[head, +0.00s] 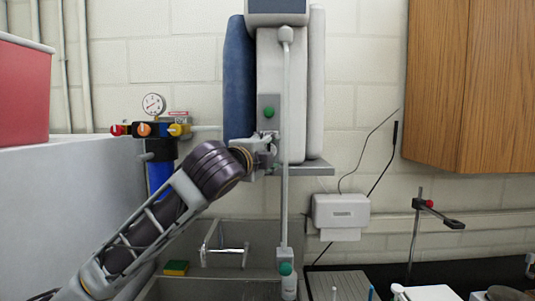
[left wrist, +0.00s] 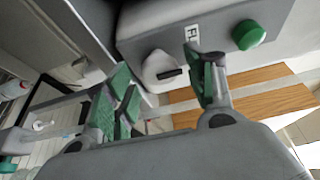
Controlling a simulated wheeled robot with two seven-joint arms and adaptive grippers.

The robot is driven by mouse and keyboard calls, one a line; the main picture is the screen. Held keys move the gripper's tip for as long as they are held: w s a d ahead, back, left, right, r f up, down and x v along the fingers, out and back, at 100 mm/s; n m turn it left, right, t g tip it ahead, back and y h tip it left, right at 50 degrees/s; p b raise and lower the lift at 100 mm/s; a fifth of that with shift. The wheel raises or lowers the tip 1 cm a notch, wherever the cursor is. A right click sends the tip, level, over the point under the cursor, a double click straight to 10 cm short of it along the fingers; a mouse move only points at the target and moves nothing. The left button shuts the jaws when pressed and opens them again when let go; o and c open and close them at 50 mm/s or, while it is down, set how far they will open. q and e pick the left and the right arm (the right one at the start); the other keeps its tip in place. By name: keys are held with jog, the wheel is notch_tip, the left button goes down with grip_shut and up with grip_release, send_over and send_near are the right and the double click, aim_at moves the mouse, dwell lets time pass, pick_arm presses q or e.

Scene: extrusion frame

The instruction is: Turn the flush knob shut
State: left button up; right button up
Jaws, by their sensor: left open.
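The flush knob (left wrist: 158,68) is a pale round knob with a dark pointer bar, on a grey panel (left wrist: 140,22) in the left wrist view. A partly hidden label starting "FL" (left wrist: 192,31) is beside it, and a green button (left wrist: 250,34) is farther right. My left gripper (left wrist: 168,78) is open, its green-padded fingers on either side of the knob in the picture; I cannot tell whether they touch it. In the head view my left gripper (head: 271,146) is at the panel (head: 268,101), just below the green button (head: 269,112), and hides the knob.
Left of the panel is a gauge (head: 153,104) above red, orange and yellow valve knobs (head: 145,130). A vertical grey tube (head: 285,200) hangs close right of my gripper. Below are a sink (head: 262,240) and a sponge (head: 176,268). A dispenser (head: 341,212) is on the wall.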

pick_arm(q)
jog(key=v, duration=1.2)
dwell(0.5)
dwell(0.3)
